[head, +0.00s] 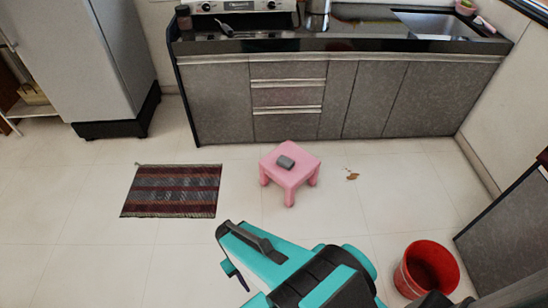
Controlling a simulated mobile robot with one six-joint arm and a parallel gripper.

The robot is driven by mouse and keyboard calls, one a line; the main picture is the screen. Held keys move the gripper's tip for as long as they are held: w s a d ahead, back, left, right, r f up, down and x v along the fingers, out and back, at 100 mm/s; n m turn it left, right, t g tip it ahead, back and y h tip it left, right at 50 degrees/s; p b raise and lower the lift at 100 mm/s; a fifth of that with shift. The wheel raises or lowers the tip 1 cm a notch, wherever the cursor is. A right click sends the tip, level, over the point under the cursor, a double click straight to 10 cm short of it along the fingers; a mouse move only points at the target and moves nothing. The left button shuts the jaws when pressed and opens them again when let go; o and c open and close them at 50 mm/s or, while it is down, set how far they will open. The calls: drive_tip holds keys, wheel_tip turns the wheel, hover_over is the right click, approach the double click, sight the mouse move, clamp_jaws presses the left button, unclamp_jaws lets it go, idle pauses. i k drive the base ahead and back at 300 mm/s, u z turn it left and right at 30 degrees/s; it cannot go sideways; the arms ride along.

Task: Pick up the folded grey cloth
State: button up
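The folded grey cloth (285,162) is a small dark grey block lying on top of a low pink stool (302,159). The stool stands on the pale tiled floor in the middle of the head view. My teal and black arm reaches in from the bottom of the view, nearer to me than the stool and apart from it. A dark part at the arm's left end may be my gripper, but I cannot make out its fingers or whether it is open.
A striped mat (172,190) lies left of the stool. A red bucket (427,268) stands at the lower right. A small brown scrap (352,175) lies right of the stool. Grey cabinets (290,100) line the back. The floor around the stool is mostly clear.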

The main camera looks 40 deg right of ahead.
sight(285, 163)
drive_tip(key=u, duration=0.15)
drive_tip(key=i, duration=1.1)
drive_tip(key=z, duration=0.15)
